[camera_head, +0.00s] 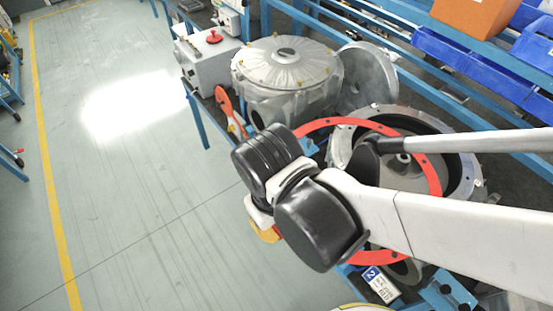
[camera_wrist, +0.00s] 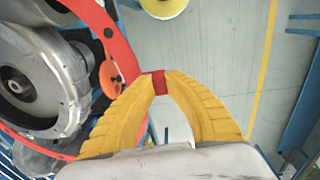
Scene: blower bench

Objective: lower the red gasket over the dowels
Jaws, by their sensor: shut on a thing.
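The red gasket (camera_head: 433,172) is a large thin ring with small holes, partly hidden behind my arm in the head view. It overlaps the round grey open housing (camera_head: 470,172) but looks shifted left of it. In the wrist view the gasket (camera_wrist: 125,50) curves past the housing (camera_wrist: 60,70). My gripper (camera_wrist: 160,82) has yellow ribbed fingers shut on a red piece at the gasket's edge. In the head view only a bit of yellow finger (camera_head: 266,234) shows below my wrist. I cannot make out the dowels, or the gap between gasket and flange.
A finned silver cover (camera_head: 285,62) and a grey disc (camera_head: 368,78) stand behind the housing. A control box (camera_head: 207,55) with a red button is at the bench's back left. An orange-red part (camera_head: 228,108) lies nearby. Blue bins (camera_head: 455,55) line the right. Open floor lies left.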

